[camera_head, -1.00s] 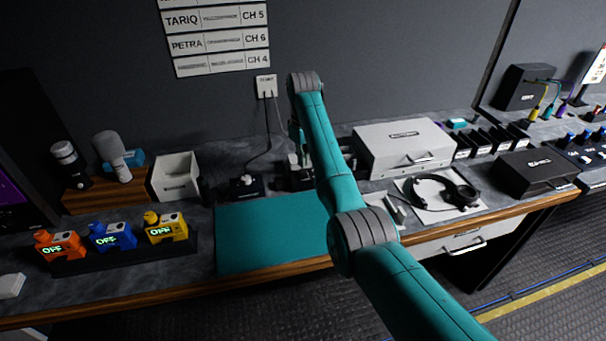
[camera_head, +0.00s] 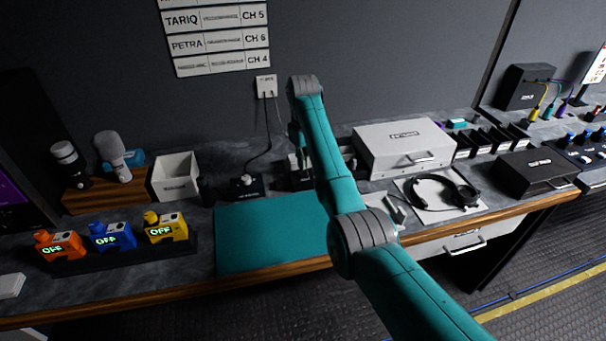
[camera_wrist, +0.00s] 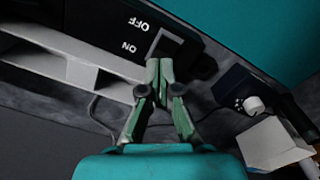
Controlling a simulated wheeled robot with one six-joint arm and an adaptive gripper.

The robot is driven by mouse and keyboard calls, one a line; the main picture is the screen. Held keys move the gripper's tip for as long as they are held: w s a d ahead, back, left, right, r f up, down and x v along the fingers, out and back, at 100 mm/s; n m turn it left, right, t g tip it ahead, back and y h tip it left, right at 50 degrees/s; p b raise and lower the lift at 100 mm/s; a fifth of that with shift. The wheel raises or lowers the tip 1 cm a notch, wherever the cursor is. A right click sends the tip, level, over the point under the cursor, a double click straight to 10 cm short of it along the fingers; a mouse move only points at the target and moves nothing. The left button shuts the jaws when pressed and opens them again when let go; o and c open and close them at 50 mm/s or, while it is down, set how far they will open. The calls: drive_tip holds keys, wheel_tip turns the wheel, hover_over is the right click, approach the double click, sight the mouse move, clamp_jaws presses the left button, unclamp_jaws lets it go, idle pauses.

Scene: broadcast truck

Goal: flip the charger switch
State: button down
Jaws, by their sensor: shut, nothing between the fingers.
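The charger (camera_wrist: 108,30) is a dark box marked OFF and ON, in the upper left of the wrist view. Its switch (camera_wrist: 168,42) is a dark rocker in a light frame at the box's end beside the labels. My gripper (camera_wrist: 158,66) is shut and empty, with its fingertips at the near edge of the switch. I cannot tell whether they touch it, or which way the rocker is tipped. In the head view the charger (camera_head: 296,184) is at the back of the counter, partly hidden behind my arm.
A teal mat (camera_head: 268,235) lies in front. A black box with a white knob (camera_head: 246,186) and a white bin (camera_head: 176,178) stand left of the charger. A white case (camera_head: 402,146) and headphones (camera_head: 440,190) are to the right. A cable (camera_head: 268,140) runs up to the wall socket.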

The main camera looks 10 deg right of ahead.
drive_tip(key=shift+f, duration=0.75)
idle(0.4)
drive_tip(key=shift+r, duration=3.55)
drive_tip(key=shift+s, duration=0.1)
